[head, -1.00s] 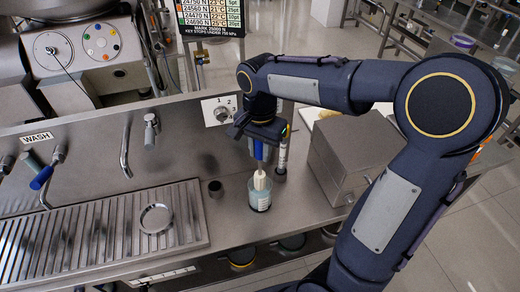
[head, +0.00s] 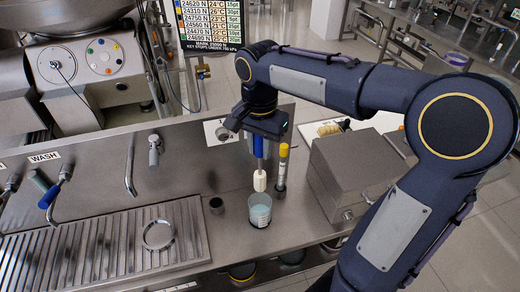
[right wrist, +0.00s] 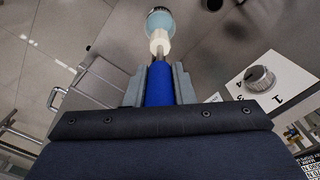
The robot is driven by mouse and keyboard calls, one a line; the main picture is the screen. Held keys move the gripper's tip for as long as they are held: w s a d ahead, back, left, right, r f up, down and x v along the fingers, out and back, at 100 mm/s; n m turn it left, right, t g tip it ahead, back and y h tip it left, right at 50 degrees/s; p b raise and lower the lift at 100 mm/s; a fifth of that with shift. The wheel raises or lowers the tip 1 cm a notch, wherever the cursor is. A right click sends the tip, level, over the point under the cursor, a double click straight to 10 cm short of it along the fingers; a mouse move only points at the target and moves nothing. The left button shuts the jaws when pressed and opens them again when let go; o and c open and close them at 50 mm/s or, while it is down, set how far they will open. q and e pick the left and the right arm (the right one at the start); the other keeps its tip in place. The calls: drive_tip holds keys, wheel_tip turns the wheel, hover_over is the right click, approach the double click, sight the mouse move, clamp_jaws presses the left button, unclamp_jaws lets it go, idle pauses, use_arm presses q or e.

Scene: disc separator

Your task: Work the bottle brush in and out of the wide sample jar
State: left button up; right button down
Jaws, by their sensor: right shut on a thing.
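The bottle brush has a blue handle (head: 258,146) and a white head (head: 260,180). My right gripper (head: 257,133) is shut on the blue handle, and the brush hangs about upright, head down. The sample jar (head: 260,213) is clear with a pale blue content and a label, and stands on the steel counter. The brush head shows just above the jar's mouth, apart from the jar's body. In the right wrist view the white head (right wrist: 159,42) lines up with the jar (right wrist: 160,18), partly covering it. My left gripper is not in view.
A yellow-capped tube (head: 282,166) stands upright close behind the jar, to its right. A steel box (head: 352,165) is to the right. A small dark round fitting (head: 216,205) is left of the jar. A ribbed drain tray (head: 100,245) fills the left.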

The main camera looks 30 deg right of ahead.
sight(260, 174)
idle(0.4)
drive_tip(key=shift+f+b, duration=2.1)
drive_tip(key=shift+f, duration=0.95)
drive_tip(key=shift+f+b, duration=3.7)
drive_tip(key=shift+f, duration=1.15)
wheel_tip(260, 174, up, 8)
drive_tip(key=p, duration=0.7)
drive_tip(key=shift+f, duration=0.3)
